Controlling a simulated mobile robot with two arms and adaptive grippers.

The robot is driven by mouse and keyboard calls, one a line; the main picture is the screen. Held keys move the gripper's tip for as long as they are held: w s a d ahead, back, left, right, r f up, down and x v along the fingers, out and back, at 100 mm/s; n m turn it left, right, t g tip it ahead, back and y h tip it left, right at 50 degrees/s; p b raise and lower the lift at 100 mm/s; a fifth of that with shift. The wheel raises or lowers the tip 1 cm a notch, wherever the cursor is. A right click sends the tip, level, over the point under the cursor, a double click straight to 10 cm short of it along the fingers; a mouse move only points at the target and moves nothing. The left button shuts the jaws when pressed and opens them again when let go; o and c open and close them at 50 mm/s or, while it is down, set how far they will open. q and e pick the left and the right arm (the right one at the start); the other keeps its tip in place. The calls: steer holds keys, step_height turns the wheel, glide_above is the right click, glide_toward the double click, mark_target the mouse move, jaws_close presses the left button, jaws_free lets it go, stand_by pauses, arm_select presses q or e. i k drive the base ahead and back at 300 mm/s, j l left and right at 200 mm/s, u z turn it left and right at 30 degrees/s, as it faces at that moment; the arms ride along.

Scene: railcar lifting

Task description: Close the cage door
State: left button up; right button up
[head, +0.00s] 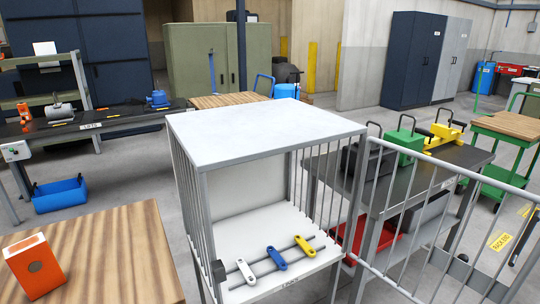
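The cage (265,131) stands in the middle of the head view, with a white top, grey posts, barred sides and a white floor. Its front is open. The barred cage door (447,181) is swung wide open to the right from the cage's right front post. Its right end runs out of the picture. A small dark block (218,271) sits low on the left front post. White (245,270), blue (276,258) and yellow (304,246) pieces lie on rods inside the cage. Neither of my grippers is in view.
A dark table (405,198) with green and yellow handled blocks stands behind the door. A wooden table (110,250) with an orange block (34,266) is at the front left. A green cart (515,125) stands at right. Grey floor shows through the door bars.

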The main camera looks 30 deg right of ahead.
mark_target(490, 288)
steer(key=l+u, duration=0.15)
steer(key=l, duration=1.15)
steer(key=k+l+u, duration=0.15)
steer(key=l, duration=0.35)
steer(key=k+l+u, duration=0.1)
steer(key=k+l, duration=0.25)
steer(key=l, duration=0.15)
steer(key=k+l+u, duration=0.15)
steer(key=k+l, duration=0.15)
steer(key=l, duration=0.15)
steer(key=k+l+u, duration=0.15)
steer(key=k+l, duration=0.15)
steer(key=l, duration=0.15)
